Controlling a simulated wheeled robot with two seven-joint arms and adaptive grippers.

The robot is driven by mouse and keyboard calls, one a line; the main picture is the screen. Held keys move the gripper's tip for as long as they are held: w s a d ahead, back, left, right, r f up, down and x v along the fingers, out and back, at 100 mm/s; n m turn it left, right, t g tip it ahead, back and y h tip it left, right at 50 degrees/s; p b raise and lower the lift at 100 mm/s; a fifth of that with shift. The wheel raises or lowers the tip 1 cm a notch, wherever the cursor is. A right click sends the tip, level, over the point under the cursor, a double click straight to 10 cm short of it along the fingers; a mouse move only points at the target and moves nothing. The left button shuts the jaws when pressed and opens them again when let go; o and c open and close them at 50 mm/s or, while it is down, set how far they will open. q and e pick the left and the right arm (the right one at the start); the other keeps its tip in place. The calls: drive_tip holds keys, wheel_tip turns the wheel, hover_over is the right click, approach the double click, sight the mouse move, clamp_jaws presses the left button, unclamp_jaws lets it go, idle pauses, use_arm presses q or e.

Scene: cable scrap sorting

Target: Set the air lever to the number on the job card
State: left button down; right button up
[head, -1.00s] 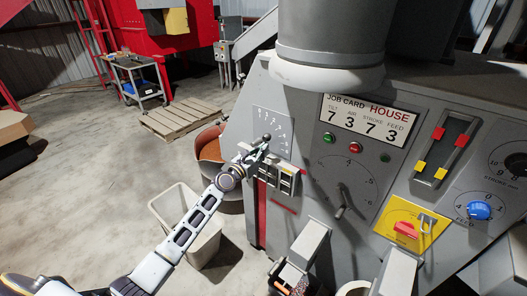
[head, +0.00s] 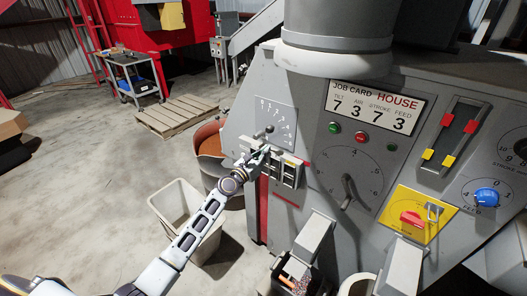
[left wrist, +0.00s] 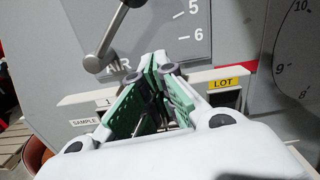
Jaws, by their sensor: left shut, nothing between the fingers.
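The job card (head: 371,107) on the machine front reads tilt 7, air 3, stroke 7, feed 3. The air lever (left wrist: 112,34) is a grey metal rod above my left gripper in the left wrist view. It slants up and right from a round hub, and its top runs out of frame. Its plate (left wrist: 172,25) shows AIR, 5 and 6. In the head view the small dial plate (head: 275,113) carries a number arc; which number the lever marks I cannot tell. My left gripper (head: 262,149) is shut and empty just below the lever, apart from it (left wrist: 158,62).
A rack with SAMPLE and LOT labels (left wrist: 222,83) lies behind and beside the left fingers. A pale bin (head: 177,207) stands below my left arm.

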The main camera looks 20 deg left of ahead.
use_arm(q)
drive_tip(key=v, duration=0.9)
drive_tip(key=shift+r, duration=0.15)
use_arm(e)
drive_tip(key=shift+f, duration=0.15)
use_arm(q)
drive_tip(key=shift+s, duration=0.15)
use_arm(e)
drive_tip(key=shift+d, duration=0.1)
